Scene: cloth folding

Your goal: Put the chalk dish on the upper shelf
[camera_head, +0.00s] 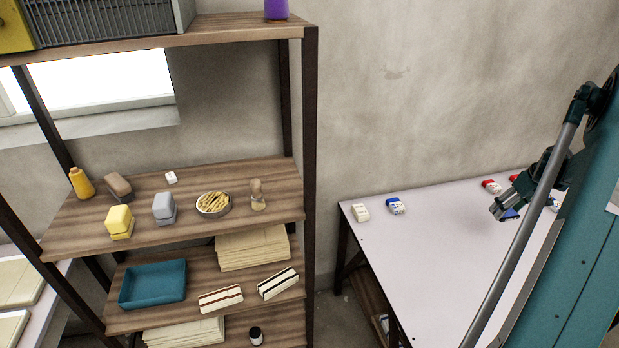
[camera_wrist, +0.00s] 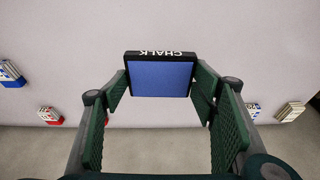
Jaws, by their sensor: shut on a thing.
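My gripper (camera_wrist: 160,88) is shut on the chalk dish (camera_wrist: 160,80), a blue piece with a black edge lettered CHALK, upside down in the wrist view. In the head view my gripper (camera_head: 500,208) is over the white table at the right, with a bit of blue (camera_head: 511,214) beside its tips. How high the dish is above the table is unclear. The wooden rack at the left has a top shelf (camera_head: 220,33) with a grey crate and a purple item, and a shelf below it (camera_head: 80,228) with several small things.
The middle shelf holds a yellow bottle (camera_head: 81,183), blocks, a bowl of sticks (camera_head: 213,204) and a brush (camera_head: 257,195). A teal tray (camera_head: 153,284) sits lower. Small boxes stand on the white table (camera_head: 430,250), including a blue-white one (camera_head: 396,206). A dark rack post (camera_head: 310,150) faces the table.

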